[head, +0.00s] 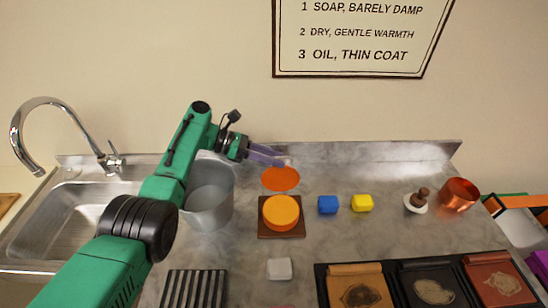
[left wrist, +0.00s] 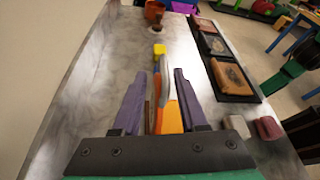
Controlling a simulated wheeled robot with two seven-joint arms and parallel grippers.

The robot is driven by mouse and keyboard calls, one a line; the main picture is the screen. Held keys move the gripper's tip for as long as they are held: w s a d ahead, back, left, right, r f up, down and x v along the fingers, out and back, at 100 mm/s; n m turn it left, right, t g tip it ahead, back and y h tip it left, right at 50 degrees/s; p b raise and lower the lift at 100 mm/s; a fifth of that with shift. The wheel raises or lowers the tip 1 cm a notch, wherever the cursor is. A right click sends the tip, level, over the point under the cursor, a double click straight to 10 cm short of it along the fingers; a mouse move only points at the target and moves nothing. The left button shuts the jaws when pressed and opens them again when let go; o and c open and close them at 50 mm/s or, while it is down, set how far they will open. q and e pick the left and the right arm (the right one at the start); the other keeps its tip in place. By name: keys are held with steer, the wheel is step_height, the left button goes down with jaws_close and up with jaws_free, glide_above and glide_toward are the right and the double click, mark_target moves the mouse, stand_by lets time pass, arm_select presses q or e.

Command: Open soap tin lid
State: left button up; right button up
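A round orange tin (head: 281,212) sits on a brown square board (head: 266,231) on the metal counter. An orange disc (head: 281,178), apparently its lid, shows just behind it; I cannot tell whether it stands tilted up or lies flat. My left gripper (head: 285,163) is just above and behind the disc's far edge. In the left wrist view, its purple fingers (left wrist: 161,88) are spread apart. Thin orange and grey shapes show between them, with gaps on both sides. I cannot tell if a finger touches the disc. My right gripper is not in view.
A grey bucket (head: 208,204) stands left of the tin, beside the sink. A blue cube (head: 328,205) and a yellow cube (head: 362,203) lie to the right. A brush (head: 417,200), copper cup (head: 459,194) and black tray (head: 398,292) are farther right. A pale block (head: 280,269) lies in front.

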arm_select(q)
steer(key=shift+r, duration=0.1)
steer(key=b+v, duration=0.3)
steer(key=v, duration=0.4)
steer(key=shift+a, duration=0.25)
